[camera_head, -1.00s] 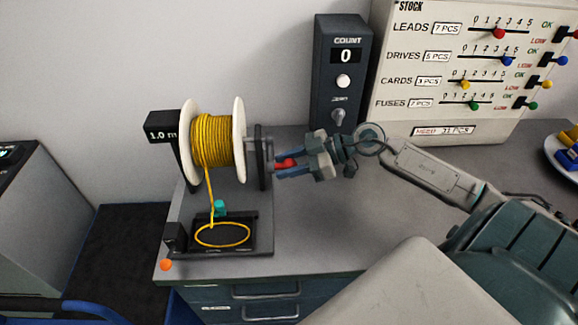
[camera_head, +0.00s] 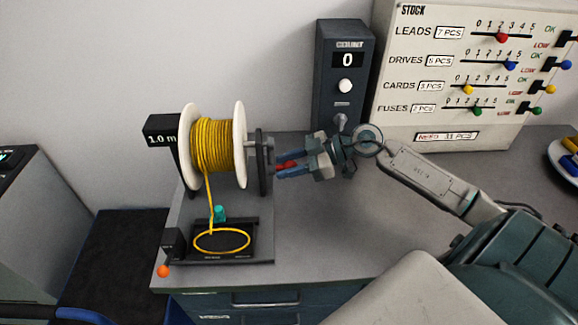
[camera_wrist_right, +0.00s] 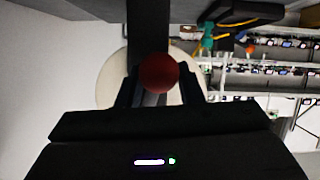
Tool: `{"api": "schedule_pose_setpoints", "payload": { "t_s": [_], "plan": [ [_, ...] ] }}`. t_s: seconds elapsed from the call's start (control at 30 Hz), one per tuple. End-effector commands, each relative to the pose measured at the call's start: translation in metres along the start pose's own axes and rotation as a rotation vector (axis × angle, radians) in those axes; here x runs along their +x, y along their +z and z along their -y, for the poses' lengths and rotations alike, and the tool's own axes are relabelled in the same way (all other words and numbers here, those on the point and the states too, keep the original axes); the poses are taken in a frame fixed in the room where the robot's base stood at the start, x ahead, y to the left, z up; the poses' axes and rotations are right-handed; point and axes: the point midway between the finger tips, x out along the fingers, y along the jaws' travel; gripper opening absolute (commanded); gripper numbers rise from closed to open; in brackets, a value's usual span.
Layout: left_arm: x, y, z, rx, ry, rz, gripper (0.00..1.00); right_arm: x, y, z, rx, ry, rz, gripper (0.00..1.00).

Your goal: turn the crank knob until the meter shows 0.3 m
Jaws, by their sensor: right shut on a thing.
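The spool (camera_head: 217,146) of yellow cable stands on a grey base on the bench at the left. Its black meter (camera_head: 161,139) reads 1.0 m. The red crank knob (camera_head: 287,164) is at the right side of the spool. My right gripper (camera_head: 284,168) comes in from the right and is shut on the knob. In the right wrist view the red knob (camera_wrist_right: 158,73) sits between the two dark fingers, with the spool's white flange (camera_wrist_right: 114,80) behind. My left gripper is not in view.
Yellow cable runs down from the spool past a teal part (camera_head: 219,213) to a loop in a black tray (camera_head: 266,240). A dark counter box (camera_head: 343,75) showing 0 and a stock board (camera_head: 470,70) stand behind. An orange ball (camera_head: 163,271) is at the bench's front edge.

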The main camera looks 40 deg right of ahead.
Motion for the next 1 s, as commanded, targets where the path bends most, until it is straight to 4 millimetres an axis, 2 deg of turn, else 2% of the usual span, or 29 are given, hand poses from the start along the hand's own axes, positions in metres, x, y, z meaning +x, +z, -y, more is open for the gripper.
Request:
{"api": "schedule_pose_setpoints", "payload": {
  "t_s": [0.23,0.6,1.0],
  "plan": [
    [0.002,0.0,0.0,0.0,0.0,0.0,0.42,0.001,0.003,-0.002,0.002,-0.003,0.003,0.11],
    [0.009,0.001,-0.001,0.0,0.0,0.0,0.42,0.003,0.008,-0.024,0.002,-0.003,0.004,0.11],
    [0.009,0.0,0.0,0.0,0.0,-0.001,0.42,0.003,0.008,-0.027,0.004,-0.003,0.006,0.11]
  ]
}}
